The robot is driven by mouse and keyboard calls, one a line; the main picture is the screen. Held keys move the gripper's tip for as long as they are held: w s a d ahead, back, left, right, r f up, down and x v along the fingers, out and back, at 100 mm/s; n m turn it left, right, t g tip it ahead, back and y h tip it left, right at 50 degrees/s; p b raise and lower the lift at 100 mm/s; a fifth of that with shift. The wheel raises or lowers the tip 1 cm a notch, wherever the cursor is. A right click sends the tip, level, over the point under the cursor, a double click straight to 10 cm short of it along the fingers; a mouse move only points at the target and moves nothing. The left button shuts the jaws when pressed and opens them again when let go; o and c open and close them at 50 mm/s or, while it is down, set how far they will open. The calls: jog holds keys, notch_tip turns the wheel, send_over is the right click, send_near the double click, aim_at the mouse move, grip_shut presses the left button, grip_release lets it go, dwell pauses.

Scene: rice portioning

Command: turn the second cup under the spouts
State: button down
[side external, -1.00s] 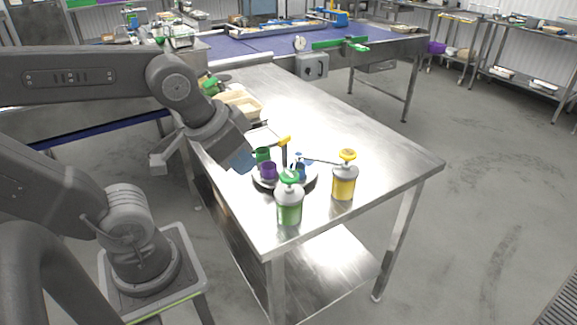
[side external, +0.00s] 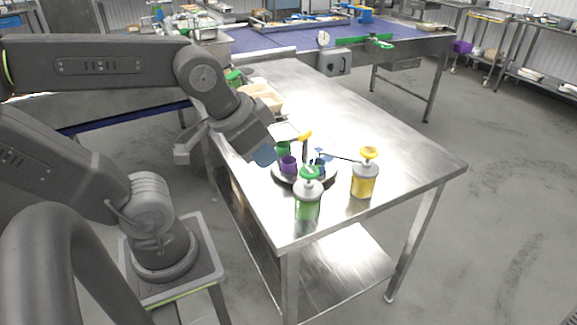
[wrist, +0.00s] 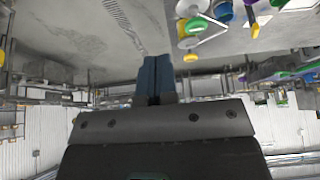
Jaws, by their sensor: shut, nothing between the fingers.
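A dark round turntable (side external: 281,179) stands near the front of the steel table. On it are a purple cup (side external: 288,165), a green cup (side external: 283,149) and a blue cup (side external: 319,167). A green pump dispenser (side external: 308,201) stands in front, hiding part of the turntable. A yellow pump dispenser (side external: 364,182) stands to the right, its long spout reaching over the turntable. My gripper (side external: 266,156), with blue fingers, is just left of the green and purple cups in the side view. Its fingers are pressed together and empty in the wrist view (wrist: 156,72). I cannot tell whether they touch a cup.
Pale trays (side external: 267,97) lie farther back along the table's left edge. A yellow-topped post (side external: 305,143) rises behind the cups. The table's right half (side external: 400,150) is bare. A blue conveyor (side external: 290,38) runs across the back.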

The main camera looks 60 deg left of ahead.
jog(key=c, duration=1.8)
grip_release()
jog(key=shift+c, duration=0.2)
jog(key=shift+o, duration=0.7)
jog(key=shift+w+r, duration=0.1)
jog(key=o, duration=0.6)
jog(key=shift+n+g+y, duration=0.3)
jog(key=shift+n+g, duration=0.4)
jog(key=shift+g, duration=0.2)
jog(key=w+a+r, duration=0.1)
jog(key=w, duration=0.1)
jog(key=w+a+r, duration=0.1)
jog(key=w+a, duration=0.1)
jog(key=w, duration=0.1)
jog(key=w+a+r, duration=0.1)
jog(key=w+a, duration=0.1)
jog(key=w, duration=0.1)
jog(key=shift+w+r, duration=0.1)
jog(key=shift+r, duration=0.2)
jog(key=shift+c, duration=0.2)
jog(key=n+g, duration=0.3)
jog(key=g, duration=0.1)
send_over(305, 132)
notch_tip(305, 132, down, 4)
notch_tip(305, 132, down, 13)
jog(key=shift+w+f, duration=0.1)
grip_shut()
